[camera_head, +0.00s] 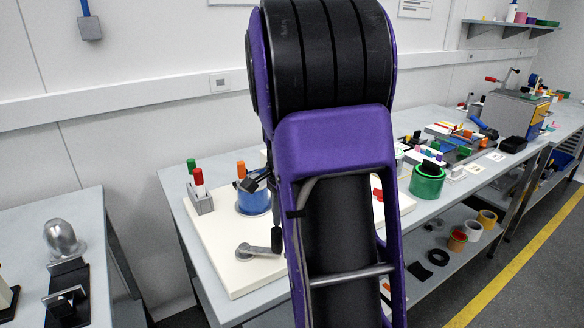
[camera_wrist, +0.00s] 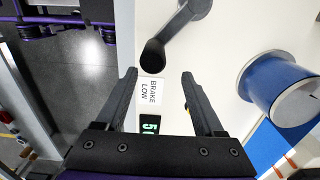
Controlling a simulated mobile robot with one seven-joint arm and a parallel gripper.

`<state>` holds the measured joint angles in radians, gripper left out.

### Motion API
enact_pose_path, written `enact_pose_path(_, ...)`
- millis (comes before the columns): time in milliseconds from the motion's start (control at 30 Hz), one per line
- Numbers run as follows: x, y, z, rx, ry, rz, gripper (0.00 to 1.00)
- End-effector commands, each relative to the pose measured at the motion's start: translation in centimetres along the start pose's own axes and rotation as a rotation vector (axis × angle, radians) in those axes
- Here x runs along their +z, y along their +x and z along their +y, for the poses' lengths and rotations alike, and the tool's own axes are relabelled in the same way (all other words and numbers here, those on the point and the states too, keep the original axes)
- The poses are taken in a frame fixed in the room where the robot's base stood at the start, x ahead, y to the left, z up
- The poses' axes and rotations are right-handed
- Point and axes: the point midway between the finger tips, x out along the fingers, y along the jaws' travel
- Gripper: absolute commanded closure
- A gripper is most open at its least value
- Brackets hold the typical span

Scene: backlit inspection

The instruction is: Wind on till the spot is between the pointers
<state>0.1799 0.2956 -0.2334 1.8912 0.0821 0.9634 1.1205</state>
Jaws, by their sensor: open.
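A crank with a grey arm (camera_head: 258,251) and an upright black knob (camera_head: 276,238) is on a white board (camera_head: 232,280). In the wrist view the crank arm (camera_wrist: 176,32) and its knob (camera_wrist: 152,54) lie just beyond my fingertips. A blue drum (camera_wrist: 268,84) is at the right, also in the head view (camera_head: 254,203). A blue strip (camera_wrist: 265,148) shows below it. I cannot make out the spot or the pointers.
A "BRAKE LOW" label (camera_wrist: 151,91) and a green-digit display (camera_wrist: 149,128), partly hidden, lie between my fingers. Red and green handles (camera_head: 198,178) stand in a grey block at the board's left. A green container (camera_head: 427,181) is to the right. A separate left table holds metal pieces.

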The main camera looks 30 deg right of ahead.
Motion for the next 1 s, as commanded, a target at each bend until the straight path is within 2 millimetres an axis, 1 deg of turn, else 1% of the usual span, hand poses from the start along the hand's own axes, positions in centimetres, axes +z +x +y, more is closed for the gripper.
enact_pose_path(33, 0.0, -1.1, 0.0, -0.001, 0.0, 0.0, 0.3)
enact_pose_path(533, 0.0, -5.9, 0.0, 0.001, 0.0, 0.0, 0.3)
enact_pose_path(633, 0.0, -6.2, 0.0, 0.001, 0.0, 0.0, 0.3)
enact_pose_path(1000, 0.0, -6.1, 0.0, 0.001, 0.0, 0.0, 0.3)
